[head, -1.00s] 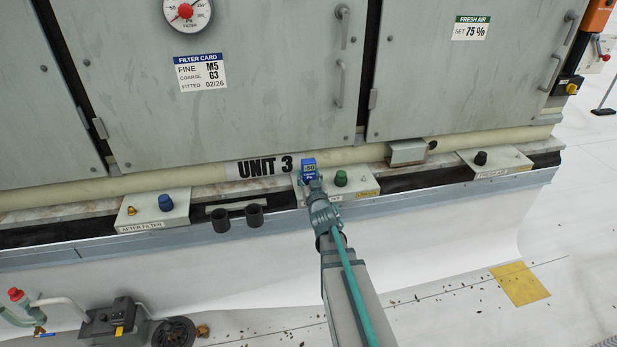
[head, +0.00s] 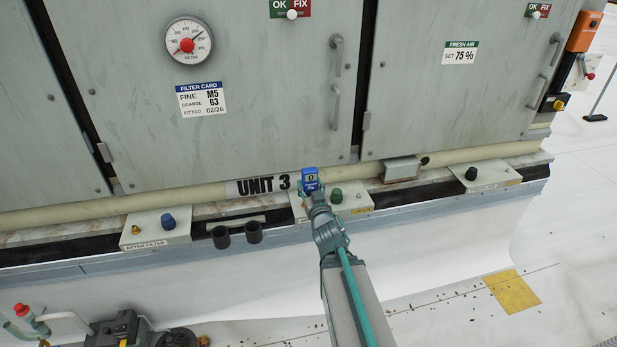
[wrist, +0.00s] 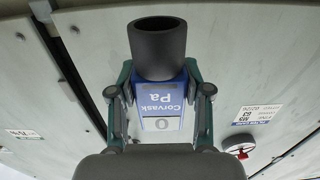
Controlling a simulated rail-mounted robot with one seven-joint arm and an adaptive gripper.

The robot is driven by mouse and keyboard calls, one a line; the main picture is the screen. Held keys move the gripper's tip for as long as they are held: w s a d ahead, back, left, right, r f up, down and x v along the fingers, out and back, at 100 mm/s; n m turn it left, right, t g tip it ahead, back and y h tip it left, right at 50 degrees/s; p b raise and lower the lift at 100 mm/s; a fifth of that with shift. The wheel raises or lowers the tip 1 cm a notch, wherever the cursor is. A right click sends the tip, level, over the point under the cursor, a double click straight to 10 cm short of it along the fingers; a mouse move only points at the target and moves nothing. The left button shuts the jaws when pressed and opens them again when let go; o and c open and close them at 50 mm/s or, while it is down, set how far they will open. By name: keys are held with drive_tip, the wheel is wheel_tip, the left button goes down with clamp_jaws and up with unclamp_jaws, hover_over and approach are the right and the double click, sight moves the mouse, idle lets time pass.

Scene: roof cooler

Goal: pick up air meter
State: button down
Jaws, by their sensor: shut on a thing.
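The air meter (head: 311,178) is a small blue device with a display that reads 0. It stands at the end of my arm, in front of the pipe beside the "UNIT 3" label. My gripper (head: 314,192) is shut on it. In the wrist view the meter (wrist: 162,98) shows its blue face, lettered "Corvask Pa", between the two fingers of my gripper (wrist: 160,95). A dark round tube covers the end of the meter farther from the wrist. Whether the meter touches the ledge behind it is hard to tell.
A small box with a green knob (head: 336,196) is just right of the meter. Two dark cups (head: 238,235) and a box with a blue knob (head: 168,222) are to the left. Grey cabinet doors (head: 270,110) rise behind. A round gauge (head: 188,41) hangs on the left door.

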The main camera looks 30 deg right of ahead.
sight(311, 182)
drive_tip(key=shift+r+p, duration=0.45)
drive_tip(key=shift+p, duration=0.35)
drive_tip(key=p, duration=0.3)
drive_tip(key=s+p, duration=0.1)
drive_tip(key=p, duration=0.2)
drive_tip(key=shift+s+a+r, duration=0.15)
drive_tip(key=shift+s+r, duration=0.15)
drive_tip(key=shift+r, duration=0.1)
drive_tip(key=p, duration=0.1)
drive_tip(key=s+p, duration=0.1)
drive_tip(key=p, duration=0.1)
drive_tip(key=s+r+p, duration=0.1)
drive_tip(key=p, duration=0.1)
drive_tip(key=shift+s+a, duration=0.25)
drive_tip(key=p+v, duration=0.2)
drive_tip(key=p, duration=0.2)
drive_tip(key=shift+r, duration=0.15)
